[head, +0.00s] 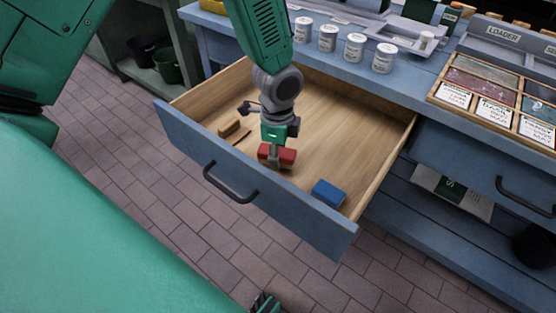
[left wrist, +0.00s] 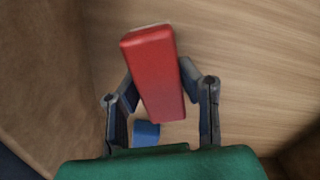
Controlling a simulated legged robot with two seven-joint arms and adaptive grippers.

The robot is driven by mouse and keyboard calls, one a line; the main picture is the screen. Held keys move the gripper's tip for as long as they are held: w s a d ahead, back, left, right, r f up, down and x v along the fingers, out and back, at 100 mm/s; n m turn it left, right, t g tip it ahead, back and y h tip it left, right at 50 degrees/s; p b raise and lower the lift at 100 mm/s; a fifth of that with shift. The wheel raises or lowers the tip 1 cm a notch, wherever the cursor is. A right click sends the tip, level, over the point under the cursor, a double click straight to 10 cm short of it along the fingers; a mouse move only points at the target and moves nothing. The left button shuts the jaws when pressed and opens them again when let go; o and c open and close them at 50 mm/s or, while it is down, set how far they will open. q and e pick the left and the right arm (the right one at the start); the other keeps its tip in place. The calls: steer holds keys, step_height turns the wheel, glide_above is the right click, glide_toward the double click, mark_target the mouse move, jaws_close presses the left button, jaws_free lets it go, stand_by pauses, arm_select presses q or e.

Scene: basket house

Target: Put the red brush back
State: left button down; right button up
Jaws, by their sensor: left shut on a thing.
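The red brush (head: 287,155) is a red block with a pale strip along one edge. It is inside the open drawer (head: 255,224), over the wooden floor near the front wall. My left gripper (head: 276,152) points down into the drawer and is shut on the red brush. In the left wrist view the red brush (left wrist: 153,68) sits between the two fingers of my left gripper (left wrist: 157,80). I cannot tell whether the brush touches the drawer floor.
A blue block (head: 328,193) lies in the drawer's near right corner. A small brown wooden piece (head: 229,130) lies at its left. Several white jars (head: 327,38) and a sample tray (head: 484,86) stand on the blue bench above. The drawer floor between the blocks is clear.

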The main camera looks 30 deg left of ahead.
arm_select(q)
steer(key=shift+f, duration=0.85)
steer(key=shift+a+f, duration=0.15)
steer(key=shift+f, duration=0.05)
steer(key=shift+a+r, duration=0.1)
steer(key=c, duration=1.1)
jaws_free()
steer(key=shift+c, duration=0.2)
step_height(320, 180, up, 12)
steer(key=p, duration=0.3)
steer(key=shift+p, duration=0.35)
